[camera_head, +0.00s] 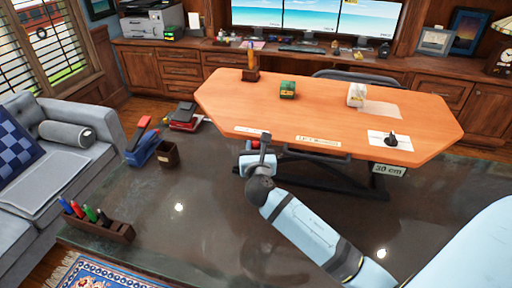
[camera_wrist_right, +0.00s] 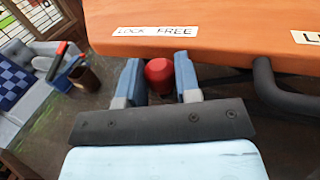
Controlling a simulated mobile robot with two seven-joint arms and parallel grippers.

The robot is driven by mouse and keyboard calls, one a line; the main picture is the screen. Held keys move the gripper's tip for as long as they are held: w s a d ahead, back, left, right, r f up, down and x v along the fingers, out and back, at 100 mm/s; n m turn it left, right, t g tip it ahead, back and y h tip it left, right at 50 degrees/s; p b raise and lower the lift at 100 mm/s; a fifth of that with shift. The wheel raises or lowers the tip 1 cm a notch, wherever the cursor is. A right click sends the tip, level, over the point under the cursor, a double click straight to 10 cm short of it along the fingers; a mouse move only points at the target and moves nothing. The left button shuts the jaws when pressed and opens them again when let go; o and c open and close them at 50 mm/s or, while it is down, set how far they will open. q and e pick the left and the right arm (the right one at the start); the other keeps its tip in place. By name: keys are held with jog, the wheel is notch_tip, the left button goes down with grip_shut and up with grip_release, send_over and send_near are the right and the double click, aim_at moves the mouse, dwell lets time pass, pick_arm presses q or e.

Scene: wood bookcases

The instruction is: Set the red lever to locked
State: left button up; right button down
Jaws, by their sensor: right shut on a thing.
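The red lever (camera_wrist_right: 159,72) shows its rounded red knob in the right wrist view, just under the front edge of the orange desk (camera_wrist_right: 215,47). My right gripper (camera_wrist_right: 158,84) is shut on this knob, with one blue finger on each side. In the head view the right gripper (camera_head: 258,162) is at the desk's front edge, and a bit of red shows there. A label reading LOCK FREE (camera_wrist_right: 157,31) is on the desk edge above the lever. The lever's shaft is hidden, and I cannot tell its setting. My left gripper is not in view.
A dark bar handle (camera_wrist_right: 285,95) is right of the lever under the desk edge. A 30 cm tag (camera_head: 389,170) hangs at the desk's right. A pen tray (camera_head: 97,222), a blue stapler-like thing (camera_head: 143,150) and a brown cup (camera_head: 167,155) are at left.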

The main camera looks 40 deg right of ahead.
jog(key=w+a+m+g+h+p, duration=0.3)
jog(key=a+m+g+h, duration=0.2)
jog(key=m+g+h, duration=0.3)
jog(key=shift+a+g, duration=0.2)
jog(key=shift+g, duration=0.7)
jog(key=shift+w, duration=0.1)
jog(key=c, duration=0.8)
grip_release()
jog(key=shift+c, duration=0.2)
